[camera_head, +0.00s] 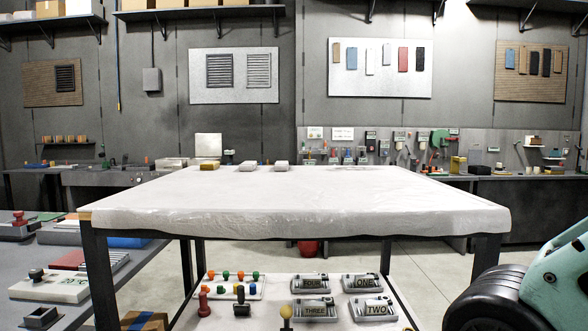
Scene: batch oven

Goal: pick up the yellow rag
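I cannot make out a yellow rag for certain. A small yellow item (210,165), perhaps a folded cloth, lies at the far left edge of the white-covered table (300,200). Another yellow block-like thing (458,165) stands on the back counter at right. Part of my own teal and black arm shows at the lower right. My gripper's fingers are not in view.
Two whitish blocks (248,166) (281,166) lie beside the yellow item; the table's middle is bare. Below, a shelf holds label plates (313,309) and colored knobs (240,276). A grey bench (25,255) with stamps and trays stands at left. A counter (520,178) runs along the back.

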